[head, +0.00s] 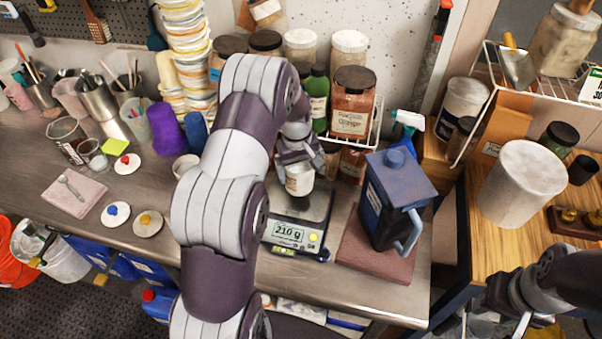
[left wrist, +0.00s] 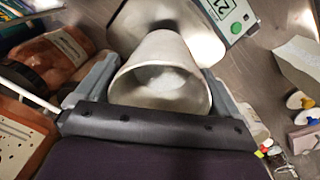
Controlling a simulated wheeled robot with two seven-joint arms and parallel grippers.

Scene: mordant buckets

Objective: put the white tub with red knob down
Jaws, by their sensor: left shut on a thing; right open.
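My left gripper (head: 299,163) is shut on a small white tub (head: 300,181), held upright over the plate of the digital scale (head: 292,232). In the left wrist view the tub (left wrist: 158,55) is between the fingers (left wrist: 160,88), lidless, with white powder inside. I cannot tell whether its base touches the plate. The scale display appears to read 210 g. A pale lid with a red knob (head: 127,164) lies on the bench at the left; no knob shows on the held tub. My right gripper (head: 497,325) is open and empty at the lower right, partly cut off.
A dark blue jug (head: 388,195) stands on a reddish mat right of the scale. Jars and a wire rack (head: 372,130) stand close behind it. Lids with blue (head: 115,214) and yellow (head: 147,223) knobs lie at the left. My left arm hides the bench middle.

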